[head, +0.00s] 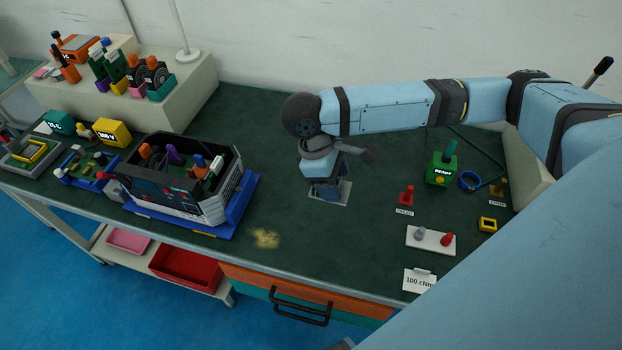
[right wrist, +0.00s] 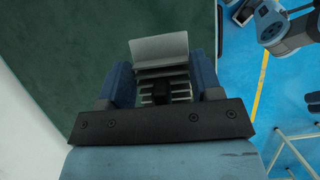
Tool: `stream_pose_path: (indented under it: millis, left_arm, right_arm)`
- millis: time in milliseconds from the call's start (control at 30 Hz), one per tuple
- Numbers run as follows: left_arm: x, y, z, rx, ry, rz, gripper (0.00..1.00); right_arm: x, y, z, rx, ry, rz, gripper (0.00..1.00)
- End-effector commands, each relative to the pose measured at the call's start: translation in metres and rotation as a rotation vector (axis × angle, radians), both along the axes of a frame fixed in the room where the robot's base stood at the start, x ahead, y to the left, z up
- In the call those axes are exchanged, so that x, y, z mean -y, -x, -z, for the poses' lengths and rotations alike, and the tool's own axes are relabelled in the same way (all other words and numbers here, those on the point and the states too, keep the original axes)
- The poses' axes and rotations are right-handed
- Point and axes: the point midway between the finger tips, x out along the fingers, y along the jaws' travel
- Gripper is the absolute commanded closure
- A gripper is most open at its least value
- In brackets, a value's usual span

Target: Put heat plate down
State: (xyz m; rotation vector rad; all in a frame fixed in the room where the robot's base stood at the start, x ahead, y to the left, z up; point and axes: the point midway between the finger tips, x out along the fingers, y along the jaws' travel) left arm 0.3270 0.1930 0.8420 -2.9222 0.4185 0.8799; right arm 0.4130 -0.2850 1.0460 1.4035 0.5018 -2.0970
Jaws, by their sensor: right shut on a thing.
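The heat plate is a light grey plate (head: 343,197) with a flat face, low at the green bench top in the head view. In the right wrist view the heat plate (right wrist: 160,52) shows its pale face and a row of fins between the fingers. My right gripper (head: 326,188) points down from above and is shut on it; its blue fingers also show in the right wrist view (right wrist: 162,88). I cannot tell whether the plate touches the bench. My left gripper is not seen.
An open-topped black and grey device (head: 180,190) stands on a blue tray to the left. A green READY block (head: 441,170), a red peg (head: 406,196) and a white two-knob plate (head: 431,240) are to the right. A yellowish patch (head: 265,239) marks the bench; bare bench surrounds the gripper.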

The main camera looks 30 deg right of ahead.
Motion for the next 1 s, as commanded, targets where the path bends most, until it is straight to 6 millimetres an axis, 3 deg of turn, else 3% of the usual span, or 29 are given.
stream_pose_path:
  millis: [133,233,700,1000]
  left_arm:
    - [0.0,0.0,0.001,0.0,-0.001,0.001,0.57]
    - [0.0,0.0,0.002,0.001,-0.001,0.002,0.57]
    - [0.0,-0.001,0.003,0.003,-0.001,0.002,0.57]
    - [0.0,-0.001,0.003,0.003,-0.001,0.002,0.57]
  right_arm:
    - [0.001,0.002,0.005,-0.002,0.001,-0.016,0.73]
    - [0.001,0.002,0.021,-0.005,0.002,-0.019,0.73]
    - [0.001,0.002,0.139,-0.003,0.003,-0.019,0.73]
    - [0.001,0.002,0.166,-0.002,0.001,-0.019,0.73]
